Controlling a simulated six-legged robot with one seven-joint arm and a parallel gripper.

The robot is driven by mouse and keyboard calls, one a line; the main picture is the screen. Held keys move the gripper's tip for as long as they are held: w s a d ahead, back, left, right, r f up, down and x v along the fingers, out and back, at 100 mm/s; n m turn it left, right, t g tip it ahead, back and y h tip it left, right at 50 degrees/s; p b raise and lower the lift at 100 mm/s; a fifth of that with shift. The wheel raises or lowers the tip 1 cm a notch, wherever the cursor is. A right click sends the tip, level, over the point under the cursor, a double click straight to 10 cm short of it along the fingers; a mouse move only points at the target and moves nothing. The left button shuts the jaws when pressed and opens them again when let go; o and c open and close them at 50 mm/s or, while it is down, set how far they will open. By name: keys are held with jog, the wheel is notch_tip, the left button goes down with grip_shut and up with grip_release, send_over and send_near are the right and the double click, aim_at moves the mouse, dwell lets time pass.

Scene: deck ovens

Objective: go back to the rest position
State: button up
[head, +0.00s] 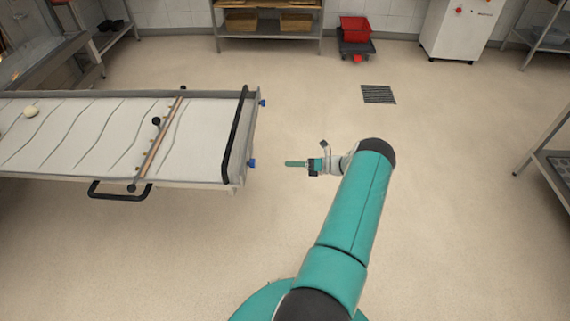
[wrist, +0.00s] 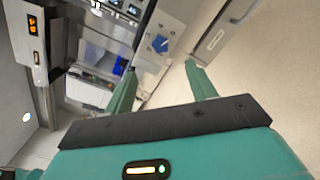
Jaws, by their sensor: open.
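My gripper (head: 290,164) is at the end of my green arm in the head view, over bare floor to the right of the loader table. In the wrist view its two green fingers (wrist: 160,85) stand apart with nothing between them. The gripper is open and empty. A gap of floor shows between the fingertips and the table's right end in the head view.
The cloth-covered loader table (head: 215,140) has black handles and a pale dough piece (head: 31,111) at its far left. A red bin (head: 354,30) stands at the back. A floor drain (head: 378,94) lies right of centre. Racks stand along the right edge. The middle floor is clear.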

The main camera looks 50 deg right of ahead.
dwell(0.5)
jog(key=w+a+r+n+g, duration=0.4)
jog(key=a+r+n, duration=0.1)
jog(key=a+r, duration=0.15)
jog(key=w+a+r+n+g, duration=0.3)
jog(key=w+a+r+n, duration=0.15)
jog(key=r, duration=0.25)
jog(key=s+a+r+n+g+h, duration=0.1)
jog(key=a+r+n+g+h, duration=0.3)
jog(key=a+r+n, duration=0.75)
jog(key=s+a+r+n+g+h, duration=0.1)
jog(key=s+a+r+n+h, duration=0.15)
jog(key=s+a+r, duration=0.4)
jog(key=s+a+r+n+g+h, duration=0.15)
jog(key=a+r+n, duration=0.25)
jog(key=a, duration=0.5)
jog(key=s+a+r+n+t+h, duration=0.1)
jog(key=s+a+r+n+t, duration=0.1)
jog(key=s+n, duration=0.3)
jog(key=s+a+r+n+t+h, duration=0.2)
jog(key=s+a+n, duration=0.3)
jog(key=s, duration=0.3)
jog(key=shift+s+a+r+n+t, duration=0.15)
jog(key=shift+a+n+t, duration=0.1)
jog(key=shift+n+t, duration=0.2)
